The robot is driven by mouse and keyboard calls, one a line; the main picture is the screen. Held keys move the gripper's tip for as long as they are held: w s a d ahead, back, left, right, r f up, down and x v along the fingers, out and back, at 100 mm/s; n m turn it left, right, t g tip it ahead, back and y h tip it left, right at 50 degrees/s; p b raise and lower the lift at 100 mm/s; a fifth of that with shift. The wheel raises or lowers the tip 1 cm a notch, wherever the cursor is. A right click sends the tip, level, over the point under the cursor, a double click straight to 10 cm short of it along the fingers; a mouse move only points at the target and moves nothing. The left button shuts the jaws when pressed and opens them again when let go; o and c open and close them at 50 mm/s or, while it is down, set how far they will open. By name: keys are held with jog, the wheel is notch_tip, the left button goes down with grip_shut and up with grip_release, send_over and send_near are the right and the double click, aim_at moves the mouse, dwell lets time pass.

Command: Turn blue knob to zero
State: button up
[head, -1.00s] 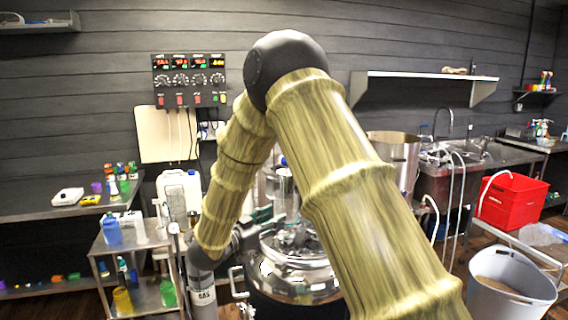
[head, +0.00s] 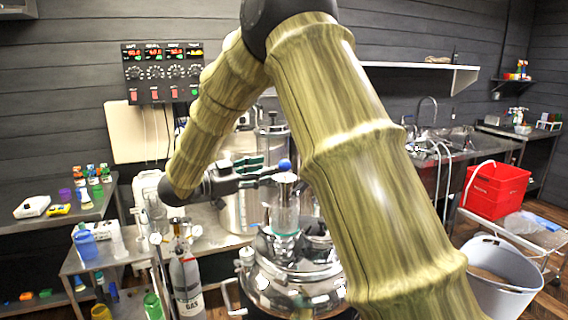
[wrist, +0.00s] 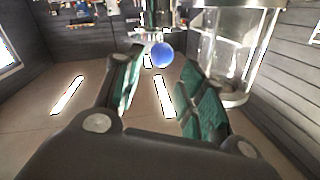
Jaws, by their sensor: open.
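The blue knob (head: 285,165) is a small round ball on top of the glass and metal fitting above the steel kettle (head: 290,275) in the head view. In the wrist view the blue knob (wrist: 162,54) shows just beyond and between the fingertips. My gripper (head: 262,168) comes in from the left at about the knob's height, its green-padded fingers pointing at it. In the wrist view my gripper (wrist: 158,88) is open, with nothing between the pads. Any scale or zero mark at the knob cannot be made out.
A clear glass cylinder (wrist: 225,50) stands close to the right finger in the wrist view. A gas bottle (head: 187,285) and a steel cart (head: 90,262) stand at left. A control panel (head: 162,72) hangs on the wall. A red crate (head: 495,190) is at right.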

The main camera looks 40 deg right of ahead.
aim_at(285, 165)
jog(key=d, duration=0.3)
jog(key=d+p, duration=0.1)
jog(key=d, duration=0.1)
jog(key=d+p, duration=0.1)
jog(key=d, duration=0.2)
jog(key=shift+s+d+f, duration=0.1)
jog(key=shift+s+d, duration=0.15)
jog(key=shift+d, duration=0.05)
jog(key=c, duration=0.8)
